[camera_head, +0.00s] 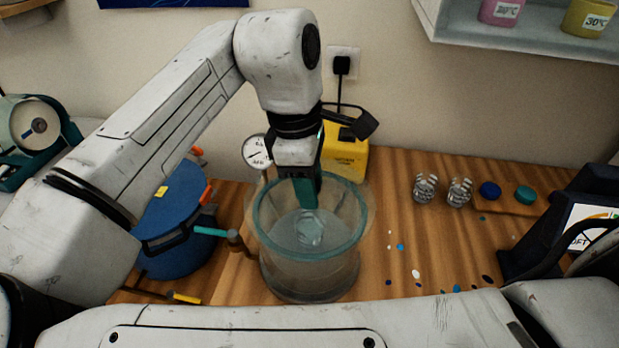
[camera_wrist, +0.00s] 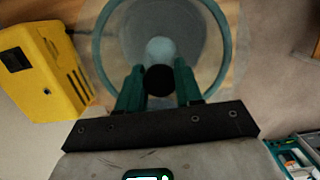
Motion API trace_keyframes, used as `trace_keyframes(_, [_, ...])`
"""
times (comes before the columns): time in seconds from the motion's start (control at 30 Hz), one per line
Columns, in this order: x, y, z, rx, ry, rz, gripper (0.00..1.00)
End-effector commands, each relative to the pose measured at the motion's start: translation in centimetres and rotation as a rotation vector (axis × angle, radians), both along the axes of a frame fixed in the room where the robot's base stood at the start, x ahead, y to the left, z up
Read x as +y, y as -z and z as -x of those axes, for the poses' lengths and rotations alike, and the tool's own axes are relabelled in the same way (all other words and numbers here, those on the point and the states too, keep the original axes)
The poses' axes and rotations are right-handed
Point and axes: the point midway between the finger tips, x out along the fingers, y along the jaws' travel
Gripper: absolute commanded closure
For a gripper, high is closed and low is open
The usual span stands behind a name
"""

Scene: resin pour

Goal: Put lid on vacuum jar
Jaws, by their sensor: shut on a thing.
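The vacuum jar (camera_head: 310,272) is a clear cylinder with a teal rim, standing on the wooden bench in the head view. Its teal rim (camera_wrist: 97,58) also shows in the wrist view. A clear cup (camera_head: 309,233) is inside the jar. My gripper (camera_head: 307,205) points down over the jar mouth. In the wrist view my gripper (camera_wrist: 158,88) is shut on the dark round knob (camera_wrist: 158,80) of the see-through lid. The lid's faint disc is over the jar opening; I cannot tell whether it touches the rim.
A yellow pump box (camera_head: 346,158) and a round gauge (camera_head: 257,151) are close behind the jar. A blue pot (camera_head: 168,238) stands to the left. Two metallic pieces (camera_head: 425,189) and small coloured caps (camera_head: 490,190) are at the right. Coloured drops dot the bench right of the jar.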

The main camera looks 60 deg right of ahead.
Motion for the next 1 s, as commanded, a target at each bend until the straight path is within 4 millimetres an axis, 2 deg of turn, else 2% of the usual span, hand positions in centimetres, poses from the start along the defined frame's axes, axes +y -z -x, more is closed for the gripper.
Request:
trace_keyframes(0.87, [0.0,1.0,0.0,0.001,0.000,0.001,1.00])
trace_keyframes(0.9, [0.0,1.0,0.0,0.001,0.000,0.001,0.64])
trace_keyframes(1.0, [0.0,1.0,0.0,0.000,0.000,0.001,0.54])
